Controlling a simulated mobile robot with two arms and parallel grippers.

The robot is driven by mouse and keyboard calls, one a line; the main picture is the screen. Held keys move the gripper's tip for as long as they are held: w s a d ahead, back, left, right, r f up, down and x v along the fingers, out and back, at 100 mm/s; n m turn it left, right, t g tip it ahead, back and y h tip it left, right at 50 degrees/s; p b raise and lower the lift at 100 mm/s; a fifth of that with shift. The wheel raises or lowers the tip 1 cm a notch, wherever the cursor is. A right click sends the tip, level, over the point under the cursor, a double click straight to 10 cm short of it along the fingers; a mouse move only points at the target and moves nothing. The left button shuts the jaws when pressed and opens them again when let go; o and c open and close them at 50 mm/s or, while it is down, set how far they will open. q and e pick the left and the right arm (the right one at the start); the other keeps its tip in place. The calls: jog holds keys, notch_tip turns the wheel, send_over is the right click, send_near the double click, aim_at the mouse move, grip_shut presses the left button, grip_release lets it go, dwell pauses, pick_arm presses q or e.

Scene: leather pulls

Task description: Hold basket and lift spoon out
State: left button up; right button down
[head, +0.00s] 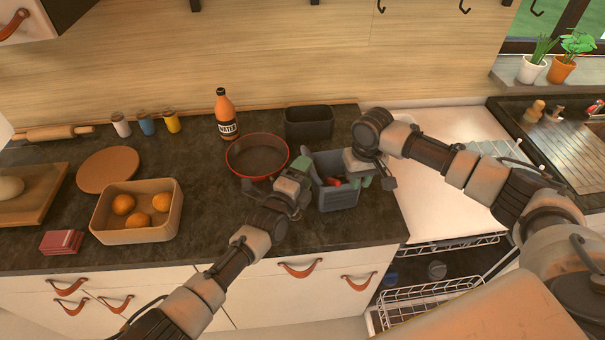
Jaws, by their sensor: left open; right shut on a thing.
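The grey basket (338,199) stands on the dark counter near its front edge. Something red (334,182) shows inside it; I cannot make out a clear spoon shape. My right gripper (361,183) reaches down at the basket's right side and is shut on the basket, at its rim as far as I can see. It hides part of the basket's right and back. My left gripper (296,186) is open and empty, just left of the basket and in front of the red-rimmed pan.
The red-rimmed pan (257,155) and a black bin (309,123) stand close behind the basket. An orange bottle (226,115) stands further back. A box of oranges (138,230) is at left. The open dishwasher (436,285) is below right.

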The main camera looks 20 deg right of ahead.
pick_arm(q)
grip_shut()
jog(key=shift+s+a+f, duration=0.1)
pick_arm(e)
jog(key=shift+a, duration=0.1)
